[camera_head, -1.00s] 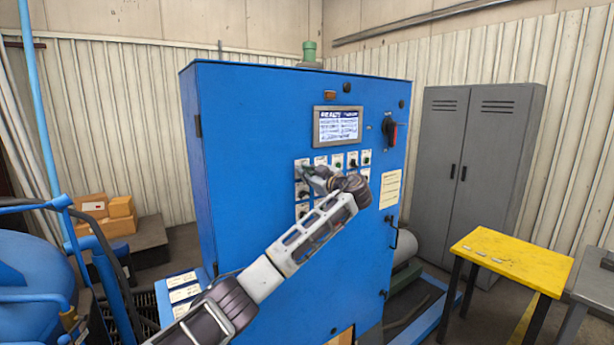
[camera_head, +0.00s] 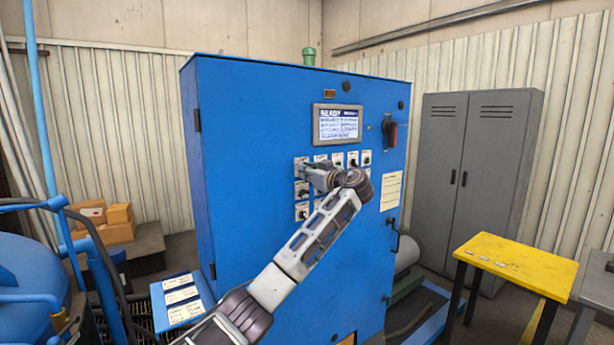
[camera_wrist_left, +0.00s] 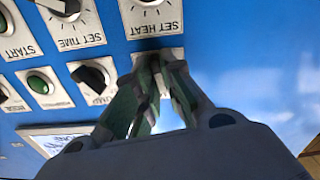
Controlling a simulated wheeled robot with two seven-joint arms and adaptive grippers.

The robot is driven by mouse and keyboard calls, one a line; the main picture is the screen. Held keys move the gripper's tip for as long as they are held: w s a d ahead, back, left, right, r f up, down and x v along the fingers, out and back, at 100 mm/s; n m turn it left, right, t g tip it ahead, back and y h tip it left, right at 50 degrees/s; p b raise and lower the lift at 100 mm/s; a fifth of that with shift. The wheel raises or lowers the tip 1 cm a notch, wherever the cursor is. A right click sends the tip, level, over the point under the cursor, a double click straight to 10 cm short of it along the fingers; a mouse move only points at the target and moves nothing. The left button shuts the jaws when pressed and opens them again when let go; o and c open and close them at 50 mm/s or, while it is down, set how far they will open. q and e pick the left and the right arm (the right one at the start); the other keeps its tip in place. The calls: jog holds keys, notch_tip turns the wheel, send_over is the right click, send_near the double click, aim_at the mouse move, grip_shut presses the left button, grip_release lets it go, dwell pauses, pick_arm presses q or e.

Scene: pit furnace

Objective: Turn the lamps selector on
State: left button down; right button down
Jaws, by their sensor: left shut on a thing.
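A blue control cabinet (camera_head: 262,240) stands ahead, with a panel of switches and knobs below its lit screen. The screen (camera_head: 338,124) reads READY. My left gripper (camera_head: 306,172) is at the top left of the switch panel. In the left wrist view, where the panel appears upside down, the left gripper (camera_wrist_left: 160,66) is shut on a selector taken to be the lamps selector (camera_wrist_left: 150,57). Its label and most of its knob are hidden by the fingers, so its position cannot be told. The pump selector (camera_wrist_left: 92,77) and the set heat knob (camera_wrist_left: 150,4) sit beside it. My right gripper is not in view.
A red and black rotary switch (camera_head: 390,130) is at the cabinet's upper right. A yellow table (camera_head: 512,262) and grey lockers (camera_head: 475,180) stand to the right. Boxes (camera_head: 108,222) and blue pipework (camera_head: 45,110) are at the left.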

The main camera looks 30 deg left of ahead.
pick_arm(q)
jog(key=shift+w+m, duration=0.15)
jog(key=shift+m, duration=3.75)
jog(key=c, duration=1.5)
grip_release()
jog(key=shift+d, duration=0.1)
jog(key=shift+v, duration=6)
jog(key=shift+m, duration=0.3)
